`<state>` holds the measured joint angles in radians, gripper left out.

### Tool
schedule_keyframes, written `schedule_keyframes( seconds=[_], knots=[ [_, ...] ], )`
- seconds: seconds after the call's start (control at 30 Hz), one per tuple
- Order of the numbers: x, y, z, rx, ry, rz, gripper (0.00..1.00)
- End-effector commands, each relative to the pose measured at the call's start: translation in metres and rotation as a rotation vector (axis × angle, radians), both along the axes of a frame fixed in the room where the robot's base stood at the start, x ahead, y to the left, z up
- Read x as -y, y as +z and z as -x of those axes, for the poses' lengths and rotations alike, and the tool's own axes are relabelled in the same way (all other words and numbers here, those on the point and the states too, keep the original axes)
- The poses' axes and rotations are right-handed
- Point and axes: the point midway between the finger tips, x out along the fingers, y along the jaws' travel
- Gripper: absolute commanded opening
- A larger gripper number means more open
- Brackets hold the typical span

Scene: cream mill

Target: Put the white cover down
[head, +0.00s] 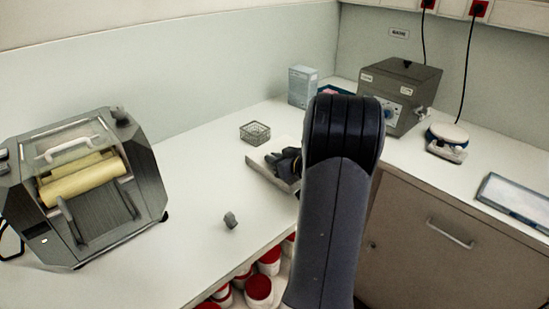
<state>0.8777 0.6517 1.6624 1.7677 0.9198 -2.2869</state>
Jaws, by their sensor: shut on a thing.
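A flat pale slab, which looks like the white cover (259,169), shows at the middle of the bench, just left of my arm. My gripper (283,160) is dark and partly hidden behind my arm. It is shut at the slab's right part, with the slab in its grip. The slab's right end is hidden by my gripper and arm. I cannot tell whether the slab's underside touches the bench top.
A roller mill (85,190) stands on the bench at left. A wire basket (255,132) and a pale box (302,86) stand behind the slab. A small grey lump (230,220) lies in front. Red-lidded jars (259,290) sit below the bench edge. Bench between mill and slab is mostly clear.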

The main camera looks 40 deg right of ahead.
Motion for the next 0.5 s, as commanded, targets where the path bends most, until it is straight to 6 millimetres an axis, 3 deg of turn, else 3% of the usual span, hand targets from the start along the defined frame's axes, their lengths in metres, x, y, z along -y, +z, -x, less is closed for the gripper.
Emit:
schedule_keyframes(
  seconds=[0.37,0.4,0.5],
  knots=[
    [0.0001,-0.0036,-0.0001,0.000,0.001,0.002,0.00],
    [0.0001,-0.0025,-0.0001,0.000,0.000,0.001,0.12],
    [0.0001,-0.0023,0.0000,0.000,0.000,0.001,0.20]
  ],
)
